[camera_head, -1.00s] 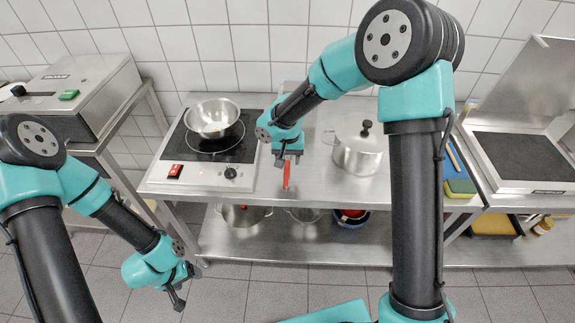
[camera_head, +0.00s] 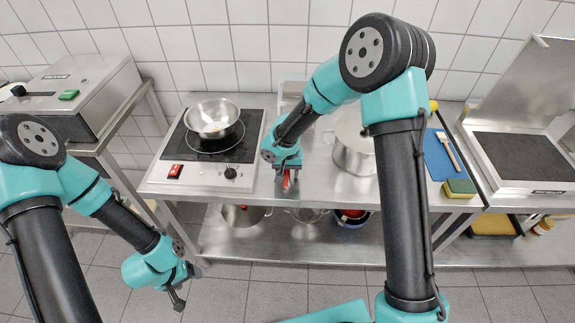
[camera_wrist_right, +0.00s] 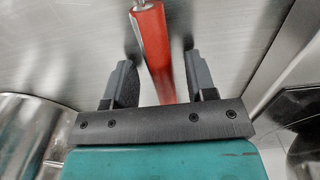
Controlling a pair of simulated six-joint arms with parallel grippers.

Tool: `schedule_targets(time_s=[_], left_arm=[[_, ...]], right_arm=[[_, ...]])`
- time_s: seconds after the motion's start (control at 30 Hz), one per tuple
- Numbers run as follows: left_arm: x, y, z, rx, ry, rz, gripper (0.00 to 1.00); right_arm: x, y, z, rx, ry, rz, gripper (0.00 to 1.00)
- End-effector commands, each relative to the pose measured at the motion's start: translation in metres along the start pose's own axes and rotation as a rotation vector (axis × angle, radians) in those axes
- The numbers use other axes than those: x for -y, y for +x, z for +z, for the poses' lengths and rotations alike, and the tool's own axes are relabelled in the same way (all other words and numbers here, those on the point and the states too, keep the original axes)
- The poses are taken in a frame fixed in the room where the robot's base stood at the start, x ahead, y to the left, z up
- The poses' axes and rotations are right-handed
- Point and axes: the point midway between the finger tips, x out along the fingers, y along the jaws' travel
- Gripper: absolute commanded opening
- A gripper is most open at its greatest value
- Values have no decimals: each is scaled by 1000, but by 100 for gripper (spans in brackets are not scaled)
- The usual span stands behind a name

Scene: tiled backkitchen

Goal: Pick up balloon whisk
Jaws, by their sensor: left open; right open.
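The balloon whisk shows as a red handle (camera_wrist_right: 151,45) between the two fingers of my right gripper (camera_wrist_right: 158,75) in the right wrist view. The gripper is open, with a gap on both sides of the handle. A thin metal stem shows at the top edge; the wires are out of that view. In the head view the red handle (camera_head: 287,178) shows only partly at my right gripper (camera_head: 287,183), over the steel table. The arm hides the rest of the whisk. My left gripper (camera_head: 178,294) is open and empty, low on the left over the floor.
A hob (camera_head: 240,152) with a steel bowl (camera_head: 212,118) stands left of my right gripper. A pot (camera_head: 352,155) stands close on its right, partly behind my arm. A blue board (camera_head: 437,158) and a sponge (camera_head: 460,187) lie further right.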

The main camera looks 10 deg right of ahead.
Motion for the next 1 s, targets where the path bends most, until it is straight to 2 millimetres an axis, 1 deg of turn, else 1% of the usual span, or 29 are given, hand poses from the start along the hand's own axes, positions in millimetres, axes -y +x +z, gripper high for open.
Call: schedule_targets(time_s=[0.47,1.0], left_arm=[[0,0,0,0,0,0,70],[0,0,0,0,0,0,70]], right_arm=[[0,1,0,0,1,0,51],[0,1,0,0,1,0,0]])
